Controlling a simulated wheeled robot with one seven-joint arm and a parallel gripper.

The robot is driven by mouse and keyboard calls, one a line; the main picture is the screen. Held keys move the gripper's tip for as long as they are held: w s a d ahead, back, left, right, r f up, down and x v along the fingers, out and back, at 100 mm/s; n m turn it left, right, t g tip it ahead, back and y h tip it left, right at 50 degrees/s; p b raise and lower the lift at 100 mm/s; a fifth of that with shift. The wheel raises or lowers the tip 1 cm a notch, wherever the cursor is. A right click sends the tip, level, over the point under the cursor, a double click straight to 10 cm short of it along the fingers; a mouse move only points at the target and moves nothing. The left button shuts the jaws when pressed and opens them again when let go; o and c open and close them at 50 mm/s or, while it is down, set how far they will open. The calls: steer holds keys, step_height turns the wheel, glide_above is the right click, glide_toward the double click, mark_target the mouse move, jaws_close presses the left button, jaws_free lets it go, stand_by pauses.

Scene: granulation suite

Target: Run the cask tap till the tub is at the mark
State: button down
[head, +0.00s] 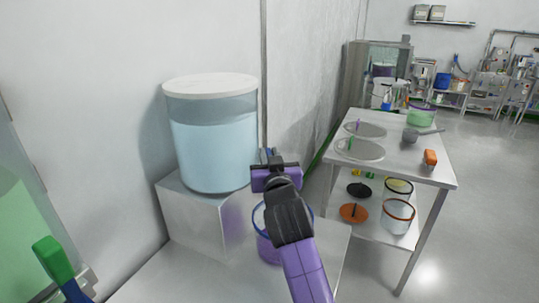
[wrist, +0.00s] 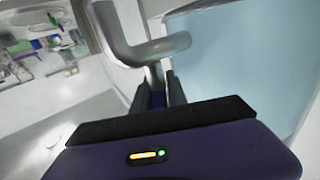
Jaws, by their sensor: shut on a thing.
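The cask (head: 215,145) is a clear drum of pale blue liquid with a white lid, standing on a pale block. It fills the right of the wrist view (wrist: 260,60). The grey metal tap (wrist: 135,50) curves in front of it in the wrist view. My gripper (head: 268,157) is at the cask's right side, its dark fingers (wrist: 160,92) shut on the tap's handle, mostly hidden between them. The tub (head: 257,217), with a blue rim, stands below, largely hidden behind my arm. Its mark and level cannot be made out.
The cask's block (head: 195,220) stands on a pale bench (head: 190,275) against the wall. A steel table (head: 395,170) to the right holds lids, a green-tinted tub and an orange object, with more tubs on its lower shelf. Open floor (head: 480,210) lies beyond.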

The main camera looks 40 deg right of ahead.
steer(key=c, duration=1.3)
jaws_free()
steer(key=shift+a, duration=0.1)
steer(key=shift+c, duration=0.2)
steer(key=shift+b, duration=0.35)
